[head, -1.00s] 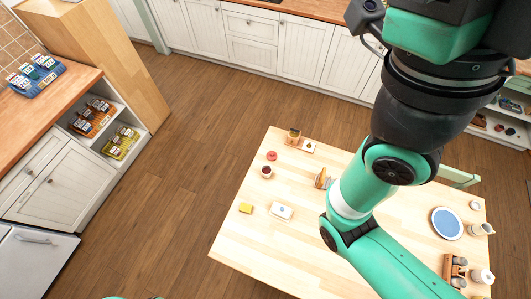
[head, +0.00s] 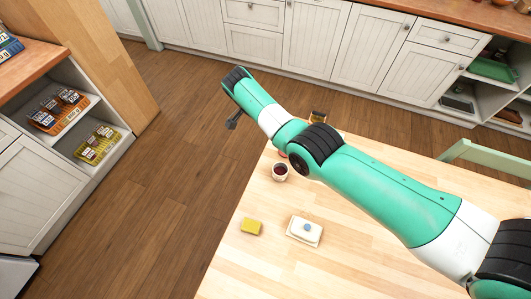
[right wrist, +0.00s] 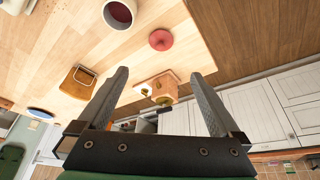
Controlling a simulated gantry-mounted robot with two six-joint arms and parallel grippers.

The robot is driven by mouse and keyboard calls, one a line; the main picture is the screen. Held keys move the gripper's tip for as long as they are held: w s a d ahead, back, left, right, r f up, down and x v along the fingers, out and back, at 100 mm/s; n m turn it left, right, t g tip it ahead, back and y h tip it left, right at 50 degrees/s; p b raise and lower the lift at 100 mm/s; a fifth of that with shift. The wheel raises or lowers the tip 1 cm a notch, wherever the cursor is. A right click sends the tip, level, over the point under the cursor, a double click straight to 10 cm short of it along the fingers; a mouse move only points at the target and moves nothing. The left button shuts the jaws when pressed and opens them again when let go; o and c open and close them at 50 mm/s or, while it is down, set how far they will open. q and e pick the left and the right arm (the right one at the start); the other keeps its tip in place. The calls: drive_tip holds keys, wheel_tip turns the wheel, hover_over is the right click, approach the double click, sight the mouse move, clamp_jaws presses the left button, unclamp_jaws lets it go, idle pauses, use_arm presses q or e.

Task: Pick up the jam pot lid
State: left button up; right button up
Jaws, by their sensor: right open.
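The jam pot lid (right wrist: 161,39) is a round red disc lying on the wooden table in the right wrist view. In the head view only a sliver of its red shows beside my arm. The open jam pot (head: 280,171), white with dark red jam, stands close to the lid; it also shows in the right wrist view (right wrist: 119,13). My right gripper (right wrist: 158,76) is open and empty, its fingers apart from the lid. In the head view the right gripper (head: 232,121) hangs past the table's far left edge, over the floor. My left gripper is out of view.
A small wooden box (right wrist: 158,88) stands near the lid at the table edge. A brown holder (right wrist: 75,88) is on the table. A white butter dish (head: 304,230) and a yellow block (head: 250,227) lie nearer. White cabinets (head: 315,40) line the back; the floor between is clear.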

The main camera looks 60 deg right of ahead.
use_arm(q)
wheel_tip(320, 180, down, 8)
drive_tip(key=b, duration=0.4)
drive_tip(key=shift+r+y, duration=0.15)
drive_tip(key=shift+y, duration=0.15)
use_arm(e)
drive_tip(key=d+x, duration=0.1)
drive_tip(key=x, duration=0.6)
drive_tip(key=shift+w+m, duration=0.15)
drive_tip(key=shift+m, duration=0.25)
use_arm(q)
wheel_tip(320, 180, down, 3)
drive_tip(key=b, duration=0.3)
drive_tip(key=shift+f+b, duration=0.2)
drive_tip(key=shift+b, duration=0.15)
use_arm(e)
drive_tip(key=x, duration=0.6)
drive_tip(key=shift+d+f, duration=0.15)
drive_tip(key=shift+f, duration=0.15)
drive_tip(key=b+x, duration=0.2)
drive_tip(key=x, duration=0.1)
drive_tip(key=b+x, duration=0.1)
drive_tip(key=x, duration=0.1)
drive_tip(key=shift+s+a, duration=0.2)
drive_tip(key=shift+s, duration=0.15)
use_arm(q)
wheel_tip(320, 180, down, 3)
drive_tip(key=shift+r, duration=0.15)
use_arm(e)
drive_tip(key=shift+c, duration=0.3)
